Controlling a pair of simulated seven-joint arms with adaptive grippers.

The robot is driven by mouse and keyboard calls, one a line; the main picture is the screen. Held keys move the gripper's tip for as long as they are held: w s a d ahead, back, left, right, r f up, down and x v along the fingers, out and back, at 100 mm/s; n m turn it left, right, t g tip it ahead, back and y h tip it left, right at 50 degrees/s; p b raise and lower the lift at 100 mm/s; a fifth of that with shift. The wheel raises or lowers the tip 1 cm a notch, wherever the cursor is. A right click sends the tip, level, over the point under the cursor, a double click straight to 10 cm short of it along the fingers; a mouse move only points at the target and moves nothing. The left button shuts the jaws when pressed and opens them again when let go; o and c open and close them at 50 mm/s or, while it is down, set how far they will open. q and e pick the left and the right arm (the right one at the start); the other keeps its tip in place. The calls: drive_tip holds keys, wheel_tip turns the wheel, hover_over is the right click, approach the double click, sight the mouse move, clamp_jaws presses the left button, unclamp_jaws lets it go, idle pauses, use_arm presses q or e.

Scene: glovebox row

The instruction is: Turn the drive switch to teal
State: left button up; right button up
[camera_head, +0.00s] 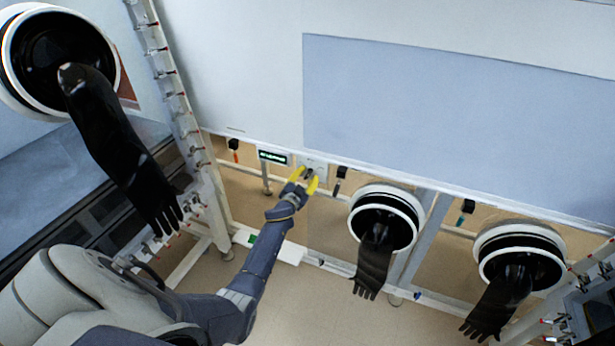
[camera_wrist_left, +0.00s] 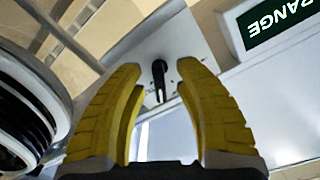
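The drive switch (camera_wrist_left: 159,78) is a small black lever on a light plate (camera_head: 316,163). In the wrist view it stands between the yellow fingertips of my left gripper (camera_wrist_left: 158,70). The fingers are apart, with a visible gap on each side of the lever, so they do not appear closed on it. In the head view my left gripper (camera_head: 303,182) is at the plate and partly covers it. Left of the plate is a dark display (camera_head: 273,157). In the wrist view the display (camera_wrist_left: 272,18) shows letters reading "RANGE", cut off at the picture's edge. My right gripper is not in view.
Glove ports with hanging black gloves are at the right (camera_head: 384,222), far right (camera_head: 520,258) and upper left (camera_head: 60,55). A white port rim (camera_wrist_left: 45,85) is close beside the gripper in the wrist view. A post with valves (camera_head: 172,85) stands left.

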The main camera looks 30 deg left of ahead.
use_arm(q)
drive_tip(key=shift+o, duration=0.2)
drive_tip(key=shift+w, duration=0.1)
clamp_jaws()
